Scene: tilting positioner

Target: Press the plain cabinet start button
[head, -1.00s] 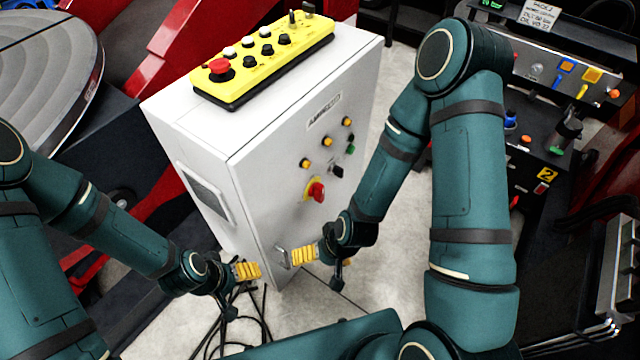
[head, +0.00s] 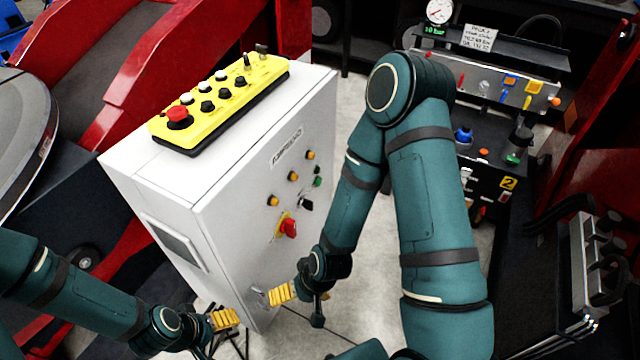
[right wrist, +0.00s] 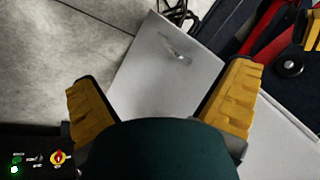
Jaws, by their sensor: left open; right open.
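The light grey cabinet (head: 235,180) stands left of centre in the head view. Its front face carries a small green button (head: 318,182), a black switch (head: 306,203), a red rotary switch on yellow (head: 288,228) and several amber round fittings (head: 293,176). My right gripper (head: 282,293) is open and empty, low by the cabinet front, below the red switch and apart from the green button. My left gripper (head: 226,319) is open near the cabinet's lower corner.
A yellow control box (head: 220,105) with a red mushroom button (head: 178,117) lies on the cabinet top. Red machine structures (head: 130,80) stand behind it at left. A black bench with controls (head: 480,140) is at right. Cables lie on the floor near the cabinet base.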

